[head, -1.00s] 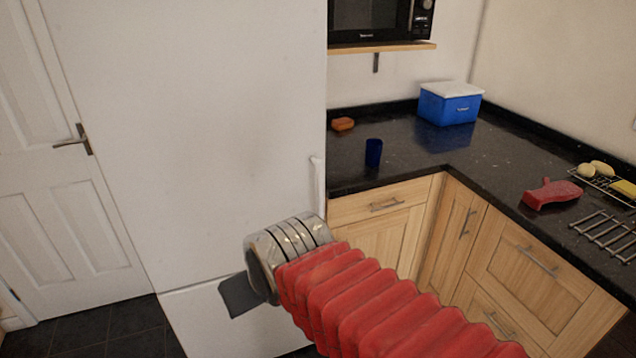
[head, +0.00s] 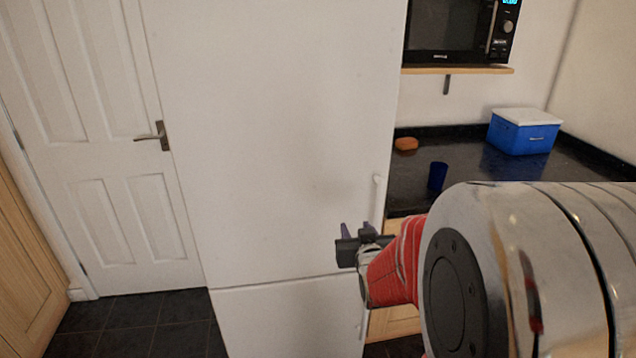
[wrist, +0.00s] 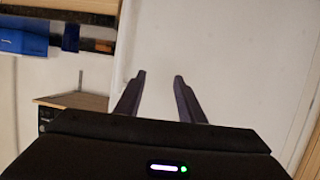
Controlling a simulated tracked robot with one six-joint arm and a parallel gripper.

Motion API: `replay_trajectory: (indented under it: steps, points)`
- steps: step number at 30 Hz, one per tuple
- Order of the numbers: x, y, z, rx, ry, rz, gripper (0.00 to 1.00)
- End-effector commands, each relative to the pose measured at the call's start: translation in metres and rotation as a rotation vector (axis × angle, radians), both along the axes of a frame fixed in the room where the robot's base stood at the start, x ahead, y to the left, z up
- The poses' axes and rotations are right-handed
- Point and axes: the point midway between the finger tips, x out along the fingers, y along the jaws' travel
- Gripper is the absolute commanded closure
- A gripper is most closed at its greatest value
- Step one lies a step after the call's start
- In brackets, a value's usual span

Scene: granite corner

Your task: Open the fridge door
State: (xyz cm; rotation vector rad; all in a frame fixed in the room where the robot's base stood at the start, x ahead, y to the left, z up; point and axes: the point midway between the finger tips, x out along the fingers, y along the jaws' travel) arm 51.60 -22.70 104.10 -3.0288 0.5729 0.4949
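The tall white fridge door (head: 270,130) fills the middle of the head view and is shut. A seam below it parts it from a lower white door (head: 275,318). The slim white handle (head: 377,200) stands upright on the door's right edge. My gripper (head: 345,232) is in front of the door's lower right part, to the left of and below the handle. In the wrist view my gripper (wrist: 160,78) shows two dark fingers spread apart with nothing between them, and the white door surface (wrist: 215,40) beyond. The handle is not clear in the wrist view.
A black worktop (head: 470,165) right of the fridge holds a blue box (head: 524,132), a blue cup (head: 437,176) and an orange block (head: 405,144). A microwave (head: 455,30) sits on a shelf above. A white panelled door (head: 100,150) stands left. Dark floor tiles (head: 140,325) are clear.

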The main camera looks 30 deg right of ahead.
Motion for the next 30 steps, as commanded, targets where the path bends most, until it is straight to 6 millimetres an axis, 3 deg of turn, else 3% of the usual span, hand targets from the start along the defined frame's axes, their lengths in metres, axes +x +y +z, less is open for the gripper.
replay_trajectory:
  steps: [6, 12, 18, 30]
  points:
    - [-0.002, -0.044, -0.014, -0.040, -0.136, -0.051, 0.64]
    - [-0.012, -0.073, -0.019, -0.076, -0.251, -0.084, 0.64]
    - [-0.018, -0.082, -0.020, -0.092, -0.303, -0.096, 0.64]
    - [-0.017, -0.083, -0.019, -0.094, -0.306, -0.096, 0.64]
